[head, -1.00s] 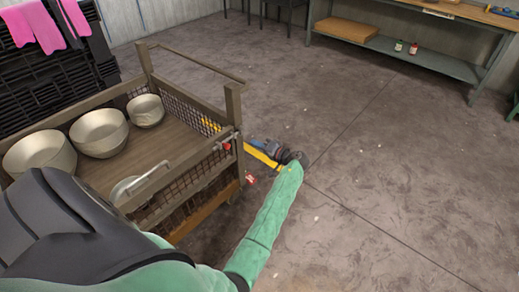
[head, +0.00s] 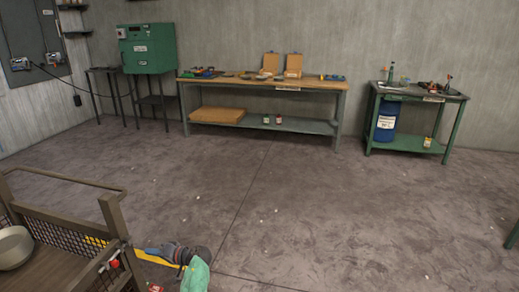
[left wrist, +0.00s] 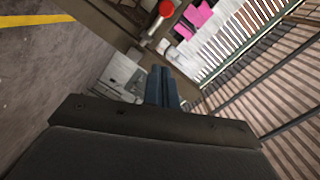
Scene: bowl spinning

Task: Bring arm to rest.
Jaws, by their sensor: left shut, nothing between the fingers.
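My left gripper (head: 154,250) shows low in the head view, at the end of my green arm, just right of the cart's corner and apart from it. Its blue fingers (left wrist: 162,88) are closed together in the left wrist view, with nothing between them. The cart (head: 112,215) is brown with mesh sides, at the lower left of the head view. A pale bowl (head: 14,247) stands in it, cut off by the frame edge. My right gripper is not in view.
A long workbench (head: 262,85) stands at the back wall, with a green cabinet (head: 147,50) to its left and a green table (head: 408,143) to its right. The grey floor (head: 330,210) between is clear. Pink cloths (left wrist: 200,18) show in the left wrist view.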

